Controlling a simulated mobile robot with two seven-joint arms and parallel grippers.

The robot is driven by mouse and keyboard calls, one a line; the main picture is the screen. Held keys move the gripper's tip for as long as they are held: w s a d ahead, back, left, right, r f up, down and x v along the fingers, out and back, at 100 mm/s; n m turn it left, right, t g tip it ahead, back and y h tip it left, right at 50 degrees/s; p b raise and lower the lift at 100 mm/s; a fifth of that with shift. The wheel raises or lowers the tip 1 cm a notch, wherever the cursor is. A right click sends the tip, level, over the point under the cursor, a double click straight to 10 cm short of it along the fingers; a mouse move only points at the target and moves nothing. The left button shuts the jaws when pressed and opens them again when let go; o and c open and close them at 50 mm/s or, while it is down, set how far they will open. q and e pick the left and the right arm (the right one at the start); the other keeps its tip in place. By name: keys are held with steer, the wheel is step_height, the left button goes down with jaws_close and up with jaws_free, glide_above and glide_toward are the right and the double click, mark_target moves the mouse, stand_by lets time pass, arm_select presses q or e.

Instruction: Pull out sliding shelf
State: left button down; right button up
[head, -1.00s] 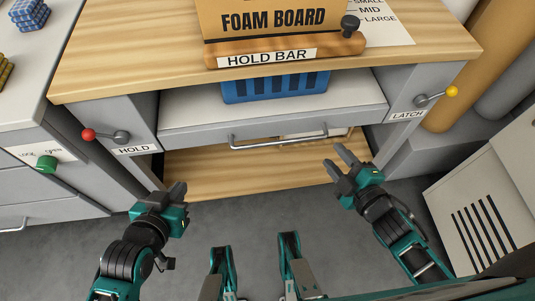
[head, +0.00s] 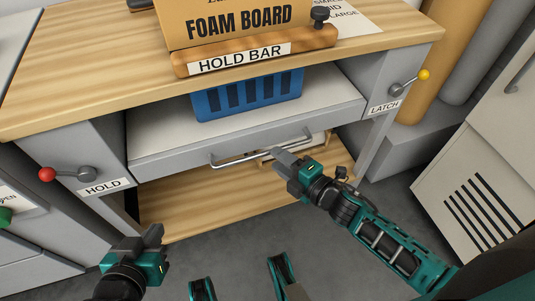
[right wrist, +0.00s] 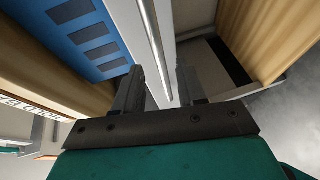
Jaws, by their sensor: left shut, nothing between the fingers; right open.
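The sliding shelf (head: 155,140) is a white board with a grey front edge under the wooden worktop. A metal bar handle (head: 235,159) runs along its front. My right gripper (head: 277,155) is open at the right part of this handle. In the right wrist view the handle (right wrist: 152,38) runs into the gap between the open fingers (right wrist: 158,85); I cannot tell if they touch it. My left gripper (head: 155,236) is shut and empty, low in front of the bench and apart from the shelf.
A blue basket (head: 250,97) stands on the shelf. The HOLD lever (head: 85,174) has a red knob; the LATCH lever (head: 405,85) has a yellow one. A hold bar (head: 255,52) and foam board box (head: 230,22) are on the worktop. A vented cabinet (head: 485,190) stands right.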

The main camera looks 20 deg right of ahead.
mark_target(267, 151)
steer(key=b+x, duration=0.1)
steer(key=x, duration=0.4)
steer(key=shift+c, duration=0.5)
jaws_close()
